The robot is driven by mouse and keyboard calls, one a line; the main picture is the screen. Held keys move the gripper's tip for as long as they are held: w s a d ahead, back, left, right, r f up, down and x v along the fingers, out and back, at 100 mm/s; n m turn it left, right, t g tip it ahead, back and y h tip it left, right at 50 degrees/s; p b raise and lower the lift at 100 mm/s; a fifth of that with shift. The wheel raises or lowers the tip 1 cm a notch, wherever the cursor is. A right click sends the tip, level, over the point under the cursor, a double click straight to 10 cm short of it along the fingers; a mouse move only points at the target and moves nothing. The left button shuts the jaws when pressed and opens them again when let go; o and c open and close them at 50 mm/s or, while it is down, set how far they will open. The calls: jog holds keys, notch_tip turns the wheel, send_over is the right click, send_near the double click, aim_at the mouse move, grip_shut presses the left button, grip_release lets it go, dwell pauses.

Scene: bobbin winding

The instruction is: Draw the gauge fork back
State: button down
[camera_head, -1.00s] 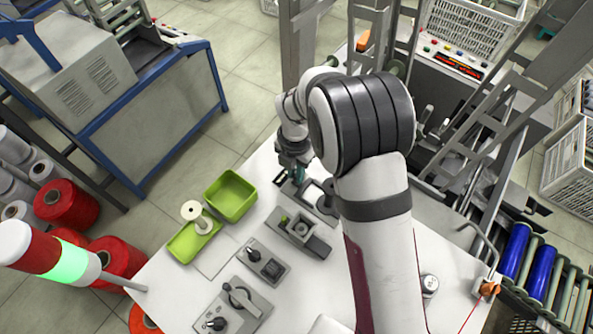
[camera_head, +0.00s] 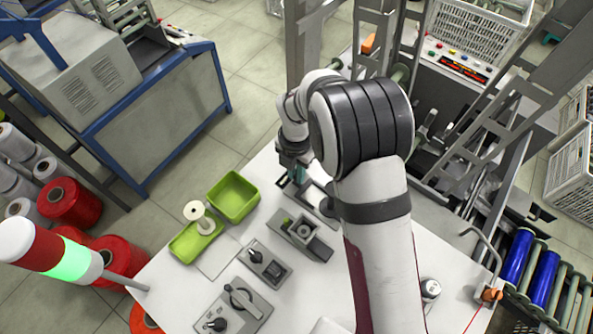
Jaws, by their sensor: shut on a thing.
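My gripper (camera_head: 296,174) points down at the far edge of the white table. It is shut on a small part at the far end of a grey fixture (camera_head: 326,208). I take this part to be the gauge fork, but the fingers and my arm hide most of it. A second grey fixture (camera_head: 302,232) with a square block and a small green part sits nearer, apart from my gripper.
A metal frame machine stands right.

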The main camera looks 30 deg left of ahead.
jog(key=c, duration=0.9)
grip_release()
jog(key=shift+r, duration=3.5)
